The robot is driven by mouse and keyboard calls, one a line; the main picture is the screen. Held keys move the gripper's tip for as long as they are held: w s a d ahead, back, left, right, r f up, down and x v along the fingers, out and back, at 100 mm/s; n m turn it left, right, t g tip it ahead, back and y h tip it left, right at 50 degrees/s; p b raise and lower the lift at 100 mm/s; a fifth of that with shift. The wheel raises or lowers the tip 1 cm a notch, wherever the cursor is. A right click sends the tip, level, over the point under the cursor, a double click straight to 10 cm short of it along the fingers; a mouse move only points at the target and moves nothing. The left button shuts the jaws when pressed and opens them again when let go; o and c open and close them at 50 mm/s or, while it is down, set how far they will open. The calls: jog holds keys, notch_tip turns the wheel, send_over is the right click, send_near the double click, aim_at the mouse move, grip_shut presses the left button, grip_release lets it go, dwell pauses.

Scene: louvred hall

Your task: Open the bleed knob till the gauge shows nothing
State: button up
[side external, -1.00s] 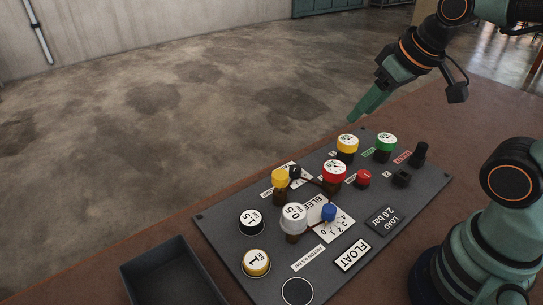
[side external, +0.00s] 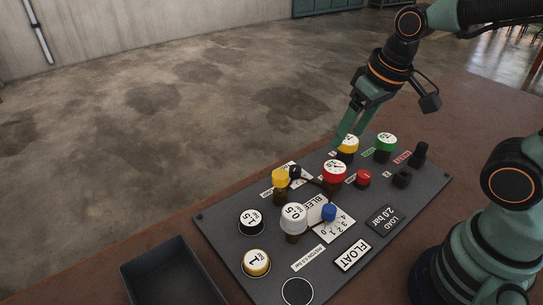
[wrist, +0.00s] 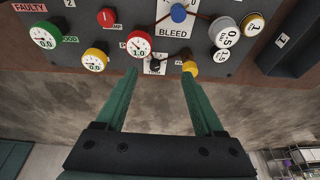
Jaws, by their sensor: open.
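The blue bleed knob (side external: 328,212) stands on a white plate marked BLEED with a numbered scale, at the panel's middle. It shows at the top of the wrist view (wrist: 178,13). A red-rimmed gauge (side external: 334,168) stands behind it; it reads 1.0 in the wrist view (wrist: 139,43). My gripper (side external: 343,136) is open and empty, above the panel's far edge by a yellow-rimmed gauge (side external: 348,145), away from the blue knob. In the wrist view its fingers (wrist: 159,73) point toward a small black knob (wrist: 155,66), with nothing between them.
A green-rimmed gauge (side external: 386,141) and a red button (side external: 363,178) stand at right. A yellow-topped post (side external: 280,178) stands left of the red gauge. Weights marked 0.5 (side external: 293,216), 1.5 (side external: 251,220) and 1 (side external: 257,262) stand near the dark tray (side external: 128,284). Displays read FLOAT and LOAD 2.0 bar.

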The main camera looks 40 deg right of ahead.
aim_at(330, 208)
jog(key=shift+s+a+f+g, duration=0.2)
jog(key=shift+a+f+g, duration=0.4)
jog(key=shift+f, duration=2.45)
jog(key=shift+s+a+f+g, duration=0.15)
jog(key=shift+a+f+g, duration=0.5)
jog(key=shift+f, duration=2.4)
jog(key=shift+s+a+f+g, duration=0.2)
jog(key=shift+a+f+g, duration=0.4)
jog(key=shift+f, duration=2.45)
grip_shut()
